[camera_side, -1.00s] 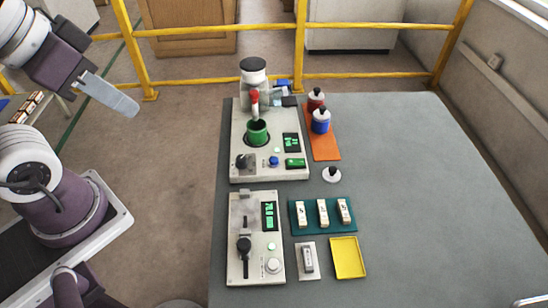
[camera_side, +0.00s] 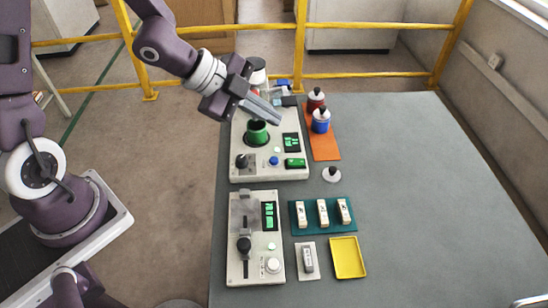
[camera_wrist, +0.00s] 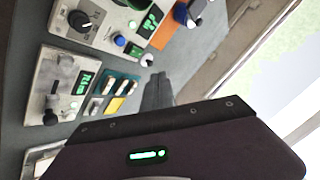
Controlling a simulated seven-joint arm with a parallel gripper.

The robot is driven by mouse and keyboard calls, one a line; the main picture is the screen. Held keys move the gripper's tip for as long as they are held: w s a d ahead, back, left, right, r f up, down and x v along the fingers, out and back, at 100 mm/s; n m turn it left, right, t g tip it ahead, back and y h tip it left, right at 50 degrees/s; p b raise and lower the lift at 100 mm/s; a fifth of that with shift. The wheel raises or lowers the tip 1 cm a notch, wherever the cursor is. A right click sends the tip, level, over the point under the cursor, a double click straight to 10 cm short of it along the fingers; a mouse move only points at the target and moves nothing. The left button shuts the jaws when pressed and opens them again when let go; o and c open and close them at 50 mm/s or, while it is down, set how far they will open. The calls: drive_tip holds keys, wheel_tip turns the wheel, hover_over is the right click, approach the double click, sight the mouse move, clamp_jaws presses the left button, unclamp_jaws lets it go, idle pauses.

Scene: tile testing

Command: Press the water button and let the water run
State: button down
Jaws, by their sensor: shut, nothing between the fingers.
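The upper machine (camera_side: 240,172) is a pale panel with a green cup (camera_side: 257,135), a black knob (camera_side: 242,161), a blue button (camera_side: 274,161), a green lit switch (camera_side: 294,162) and a green display (camera_side: 291,142). No label shows which button is for water. The blue button (camera_wrist: 120,41) also shows in the wrist view, uncovered. My gripper (camera_side: 277,119) is shut and empty, in the air over the upper machine, its fingers pointing down and right. In the wrist view the closed fingers (camera_wrist: 158,82) are apart from the panel. The red-tipped part behind the cup is mostly hidden by my arm.
A lower panel (camera_side: 238,270) has a lever and display. To its right are a teal tray (camera_side: 320,226) of white blocks and a yellow tray (camera_side: 348,258). Red (camera_side: 316,100) and blue (camera_side: 320,121) bottles stand on an orange mat (camera_side: 325,153). The table's right side is clear.

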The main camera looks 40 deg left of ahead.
sight(270, 160)
drive_tip(key=shift+f, duration=0.1)
drive_tip(key=shift+f, duration=4.3)
drive_tip(key=shift+f, duration=0.1)
drive_tip(key=shift+f, duration=0.3)
drive_tip(key=shift+f, duration=0.45)
drive_tip(key=shift+r, duration=0.85)
